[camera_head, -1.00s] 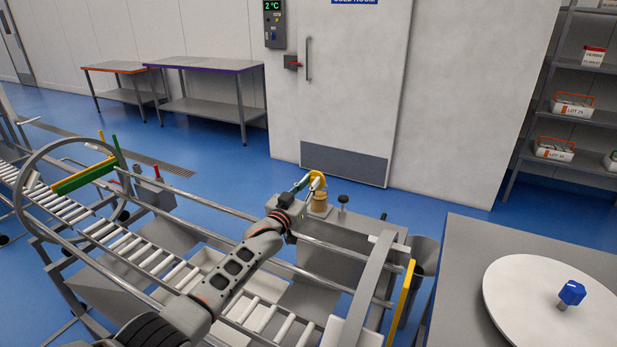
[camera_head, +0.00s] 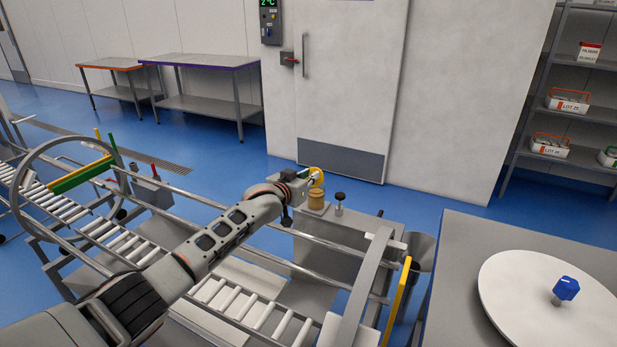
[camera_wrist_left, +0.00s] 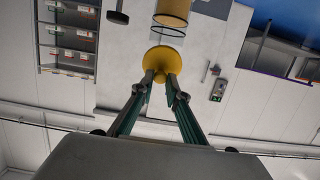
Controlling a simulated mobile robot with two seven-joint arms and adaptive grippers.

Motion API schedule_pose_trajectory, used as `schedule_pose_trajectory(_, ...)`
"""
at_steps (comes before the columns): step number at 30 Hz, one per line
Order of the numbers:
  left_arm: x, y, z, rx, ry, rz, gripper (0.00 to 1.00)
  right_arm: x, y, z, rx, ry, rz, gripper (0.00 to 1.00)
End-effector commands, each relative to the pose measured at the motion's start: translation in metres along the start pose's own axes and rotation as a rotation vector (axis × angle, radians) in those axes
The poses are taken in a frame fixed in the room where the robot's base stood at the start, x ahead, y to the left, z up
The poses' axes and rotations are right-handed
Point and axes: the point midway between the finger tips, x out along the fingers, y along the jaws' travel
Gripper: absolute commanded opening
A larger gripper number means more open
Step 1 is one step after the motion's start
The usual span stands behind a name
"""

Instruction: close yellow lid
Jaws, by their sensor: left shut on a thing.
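The yellow lid (camera_head: 316,177) stands tilted up on edge just above a tan jar (camera_head: 316,198). My left gripper (camera_head: 309,174) reaches it from the left and is shut on its edge. In the left wrist view the yellow lid (camera_wrist_left: 160,61) shows as a round disc at the tips of my left gripper (camera_wrist_left: 160,79). The jar (camera_wrist_left: 172,12) is partly cut off by the top edge there, with a thin dark ring between it and the lid. Whether the lid touches the jar is unclear. My right gripper is not in view.
A dark knob (camera_head: 340,197) stands right of the jar. A roller conveyor (camera_head: 125,247) with steel rails lies under my left arm. A grey table (camera_head: 470,240) with a white disc (camera_head: 520,300) and blue knob (camera_head: 566,288) is at right. The cold-room door (camera_head: 350,80) is behind.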

Motion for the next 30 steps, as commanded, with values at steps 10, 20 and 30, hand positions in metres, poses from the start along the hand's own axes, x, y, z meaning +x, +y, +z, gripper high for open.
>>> schedule_pose_trajectory(10, 0.000, 0.000, 0.001, 0.000, -0.001, -0.001, 0.31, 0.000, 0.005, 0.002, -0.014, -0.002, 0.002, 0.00)
schedule_pose_trajectory(20, -0.002, 0.000, 0.001, -0.001, 0.001, 0.001, 0.31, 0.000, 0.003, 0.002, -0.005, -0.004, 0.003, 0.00)
schedule_pose_trajectory(30, -0.029, -0.001, 0.001, -0.002, 0.002, 0.000, 0.31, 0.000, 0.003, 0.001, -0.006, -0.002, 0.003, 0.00)
